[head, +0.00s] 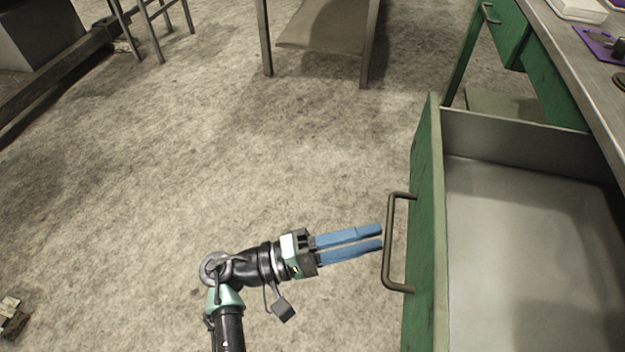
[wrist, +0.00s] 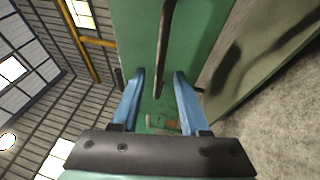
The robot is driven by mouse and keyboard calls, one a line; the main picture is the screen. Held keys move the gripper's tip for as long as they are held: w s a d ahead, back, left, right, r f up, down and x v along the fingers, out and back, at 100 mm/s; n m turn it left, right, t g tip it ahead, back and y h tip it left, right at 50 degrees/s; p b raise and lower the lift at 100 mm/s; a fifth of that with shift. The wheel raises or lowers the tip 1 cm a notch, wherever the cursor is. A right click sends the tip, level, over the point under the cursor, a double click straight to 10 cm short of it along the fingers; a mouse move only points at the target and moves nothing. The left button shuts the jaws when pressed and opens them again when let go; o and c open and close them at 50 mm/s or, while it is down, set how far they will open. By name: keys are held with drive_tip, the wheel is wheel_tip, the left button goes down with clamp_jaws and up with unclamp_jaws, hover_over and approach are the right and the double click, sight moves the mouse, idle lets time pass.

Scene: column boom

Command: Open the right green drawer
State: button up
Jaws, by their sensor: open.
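The right green drawer (head: 428,215) stands pulled far out of the workbench at the right of the head view. Its grey inside (head: 535,245) shows and looks empty. Its dark bar handle (head: 388,245) is on the green front, and the handle (wrist: 163,50) also shows in the wrist view, in line with the gap between my fingers. My gripper (head: 381,237) has blue fingers that point at the handle from the left. The fingers (wrist: 157,85) are apart, with nothing held between them. Their tips are close to the handle; I cannot tell whether they touch it.
The workbench top (head: 590,60) runs along the right edge, with a purple item (head: 598,42) on it. Another green drawer (head: 505,28) is farther back and looks shut. A metal table (head: 328,25) stands at the back.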

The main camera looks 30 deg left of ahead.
drive_tip(key=v, duration=0.9)
